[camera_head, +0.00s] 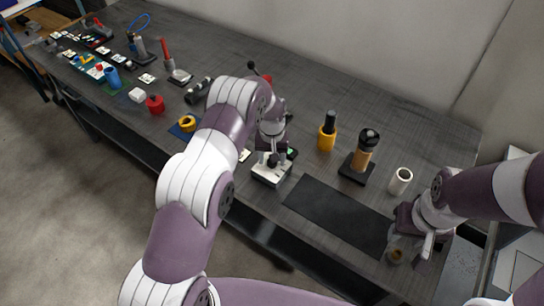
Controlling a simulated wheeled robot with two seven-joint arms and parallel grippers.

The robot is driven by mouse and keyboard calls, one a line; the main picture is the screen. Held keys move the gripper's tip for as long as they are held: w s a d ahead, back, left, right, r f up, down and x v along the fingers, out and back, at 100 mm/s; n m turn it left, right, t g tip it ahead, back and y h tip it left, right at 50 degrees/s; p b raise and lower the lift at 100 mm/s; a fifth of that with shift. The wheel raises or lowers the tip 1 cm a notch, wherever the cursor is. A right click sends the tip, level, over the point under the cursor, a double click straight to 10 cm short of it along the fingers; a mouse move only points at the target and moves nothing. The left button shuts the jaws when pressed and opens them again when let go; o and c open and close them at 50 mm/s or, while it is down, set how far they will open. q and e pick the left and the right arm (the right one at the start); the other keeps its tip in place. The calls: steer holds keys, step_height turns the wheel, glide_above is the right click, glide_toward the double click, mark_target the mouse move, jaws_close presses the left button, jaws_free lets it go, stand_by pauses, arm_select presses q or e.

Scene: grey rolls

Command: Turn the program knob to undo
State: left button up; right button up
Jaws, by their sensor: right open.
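A small white-topped device (269,177) stands near the front edge of the dark table, with a small green patch at its right. A dark, round, knob-like part shows on it, but I cannot tell its setting or read any label. My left gripper (273,157) points down at the device from above; its fingers are small and partly merged with the dark part, so contact is unclear. My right gripper (427,243) is open at the right end of the table, beside a small round brownish object (395,256).
A black mat (336,213) lies right of the device. Behind it stand a yellow-and-black cylinder (327,132), a brown bottle-like item (363,153) on a dark base and a white cup (400,181). A red piece (155,104) and several small items crowd the left.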

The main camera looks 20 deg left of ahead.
arm_select(q)
step_height(320, 180, up, 13)
steer(key=b, duration=0.2)
steer(key=shift+b, duration=0.35)
steer(key=shift+f, duration=0.1)
steer(key=s+a+r+m, duration=0.1)
steer(key=s+r, duration=0.1)
steer(key=s, duration=1.1)
steer(key=s+a+r+m+t, duration=0.1)
steer(key=s+r, duration=0.1)
steer(key=s, duration=1.1)
steer(key=shift+s, duration=0.15)
steer(key=shift+s+a, duration=0.1)
